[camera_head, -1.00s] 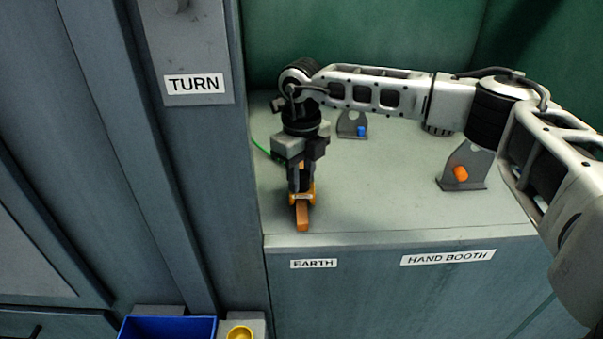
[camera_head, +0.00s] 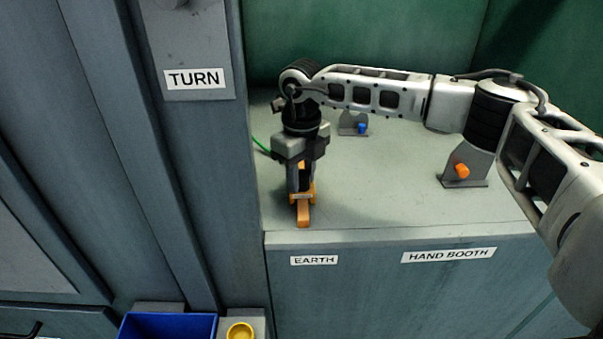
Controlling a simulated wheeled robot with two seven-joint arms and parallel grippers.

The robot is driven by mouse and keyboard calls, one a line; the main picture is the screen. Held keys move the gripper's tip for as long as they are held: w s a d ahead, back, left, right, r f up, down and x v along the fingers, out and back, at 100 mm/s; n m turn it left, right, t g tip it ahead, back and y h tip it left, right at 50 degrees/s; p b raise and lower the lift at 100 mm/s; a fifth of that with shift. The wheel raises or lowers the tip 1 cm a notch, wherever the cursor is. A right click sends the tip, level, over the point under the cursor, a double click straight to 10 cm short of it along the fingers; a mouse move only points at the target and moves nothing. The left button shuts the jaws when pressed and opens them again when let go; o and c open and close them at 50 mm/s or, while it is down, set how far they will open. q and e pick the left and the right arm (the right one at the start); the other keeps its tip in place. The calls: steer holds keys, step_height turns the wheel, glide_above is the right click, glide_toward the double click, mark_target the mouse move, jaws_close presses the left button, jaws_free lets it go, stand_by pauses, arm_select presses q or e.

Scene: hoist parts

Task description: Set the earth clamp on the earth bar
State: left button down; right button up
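The orange earth clamp (camera_head: 303,212) is on the bench top near its front edge, above the EARTH label. My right gripper (camera_head: 302,188) points straight down, with its fingers around the clamp's upper part. It appears shut on the clamp. A green cable (camera_head: 260,145) shows behind the gripper at the left. The earth bar cannot be made out; the gripper and clamp may hide it. My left gripper is not in view.
Grey brackets with a blue peg (camera_head: 361,128) and an orange peg (camera_head: 462,171) stand on the bench (camera_head: 385,205). A TURN panel (camera_head: 192,55) is at the left. A blue bin (camera_head: 168,327) and a yellow cup (camera_head: 240,331) are below.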

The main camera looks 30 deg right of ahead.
steer(key=o, duration=0.4)
steer(key=shift+c, duration=0.2)
step_height(320, 180, up, 16)
